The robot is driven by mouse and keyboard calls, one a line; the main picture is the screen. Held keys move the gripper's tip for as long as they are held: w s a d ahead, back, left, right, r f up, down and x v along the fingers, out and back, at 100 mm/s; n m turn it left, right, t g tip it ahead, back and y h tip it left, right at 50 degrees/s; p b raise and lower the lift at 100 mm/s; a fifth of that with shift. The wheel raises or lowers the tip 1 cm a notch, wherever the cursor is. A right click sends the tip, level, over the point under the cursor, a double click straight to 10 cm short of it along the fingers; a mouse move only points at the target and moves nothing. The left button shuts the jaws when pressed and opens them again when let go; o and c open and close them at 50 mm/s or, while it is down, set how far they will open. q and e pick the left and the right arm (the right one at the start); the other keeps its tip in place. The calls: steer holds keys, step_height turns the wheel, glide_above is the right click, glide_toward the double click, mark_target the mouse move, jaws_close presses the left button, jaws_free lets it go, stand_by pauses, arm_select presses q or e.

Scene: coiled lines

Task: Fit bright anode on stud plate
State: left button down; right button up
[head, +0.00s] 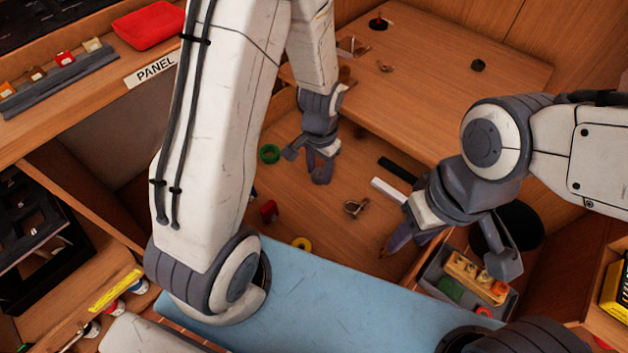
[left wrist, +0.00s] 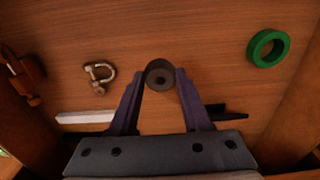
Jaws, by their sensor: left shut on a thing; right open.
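My left gripper (head: 318,172) is low over the wooden well floor in the head view. In the left wrist view its two fingers (left wrist: 160,85) are shut on a dark grey round piece (left wrist: 160,73) with a centre hole. I cannot tell whether this piece is the bright anode; the head view hides it. My right gripper (head: 408,240) is open beside the grey tray at the right. No stud plate can be surely told; a dark disc with a red-topped peg (head: 378,23) stands on the raised board at the back.
On the floor are a green ring (head: 269,153), a shackle (head: 355,207), a red piece (head: 268,211), a white bar (head: 388,191) and a black bar (head: 397,170). A grey tray (head: 430,272) holds parts. A blue mat (head: 330,310) lies in front. The raised board (head: 440,60) has free room.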

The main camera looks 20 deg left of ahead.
mark_target(315, 187)
arm_select(q)
steer(key=shift+w+a+f, duration=0.15)
steer(key=shift+a+f, duration=0.3)
steer(key=shift+a, duration=0.2)
steer(key=shift+f+b, duration=0.75)
steer(key=shift+f, duration=1.2)
steer(key=shift+f, duration=0.15)
steer(key=shift+c, duration=1.8)
jaws_free()
